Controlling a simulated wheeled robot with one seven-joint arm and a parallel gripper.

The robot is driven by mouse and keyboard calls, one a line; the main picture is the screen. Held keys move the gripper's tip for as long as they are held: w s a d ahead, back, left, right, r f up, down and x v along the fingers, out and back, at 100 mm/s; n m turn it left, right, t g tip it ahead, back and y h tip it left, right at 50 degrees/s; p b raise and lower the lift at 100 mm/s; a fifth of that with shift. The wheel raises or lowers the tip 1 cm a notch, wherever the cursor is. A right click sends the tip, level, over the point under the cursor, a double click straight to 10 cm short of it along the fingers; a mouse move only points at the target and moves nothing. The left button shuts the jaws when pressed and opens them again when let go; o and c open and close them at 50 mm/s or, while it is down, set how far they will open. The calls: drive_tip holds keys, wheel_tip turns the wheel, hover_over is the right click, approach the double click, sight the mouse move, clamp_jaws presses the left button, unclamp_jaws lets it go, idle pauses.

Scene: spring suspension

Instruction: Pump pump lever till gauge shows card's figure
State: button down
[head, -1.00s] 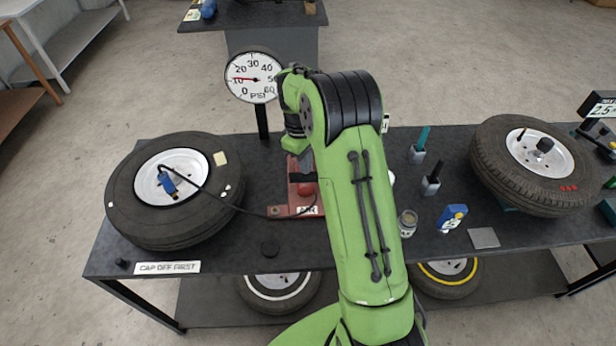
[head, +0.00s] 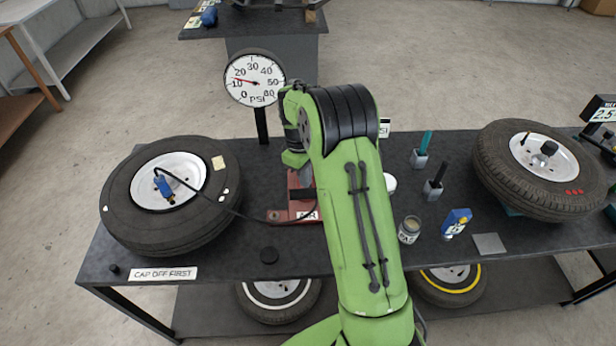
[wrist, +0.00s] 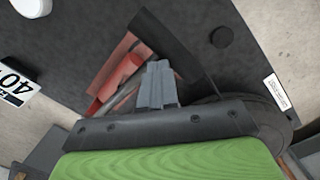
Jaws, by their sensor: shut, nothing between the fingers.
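The pump (head: 280,215) is a red unit labelled AIR on the bench, partly hidden by my arm. Its lever has a black bar-like grip (head: 301,194), which crosses the wrist view as a dark bar (wrist: 165,40) beside red pump parts (wrist: 122,72). My gripper (wrist: 157,72) is shut and empty, its tips close to the bar; contact cannot be told. The round PSI gauge (head: 255,78) has its red needle a little above 10. The card (wrist: 15,87) reads 40 in the wrist view; it is mostly hidden behind my arm in the head view.
A hose runs from the pump to a blue chuck (head: 164,187) on the left tire (head: 125,215). Another tire (head: 500,180) lies at right. A tin (head: 410,230), a blue device (head: 456,222) and tool holders stand right of my arm. A black cap (head: 269,256) lies in front.

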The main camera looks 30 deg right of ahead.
drive_tip(key=w+p, duration=0.1)
drive_tip(key=w+a+r+p, duration=0.1)
drive_tip(key=shift+w+a+p, duration=0.25)
drive_tip(key=shift+w+p, duration=0.05)
drive_tip(key=shift+p, duration=0.05)
drive_tip(key=shift+r, duration=0.1)
wheel_tip(320, 180, up, 16)
drive_tip(key=w+p, duration=0.1)
drive_tip(key=shift+w+a, duration=0.15)
drive_tip(key=shift+a, duration=0.3)
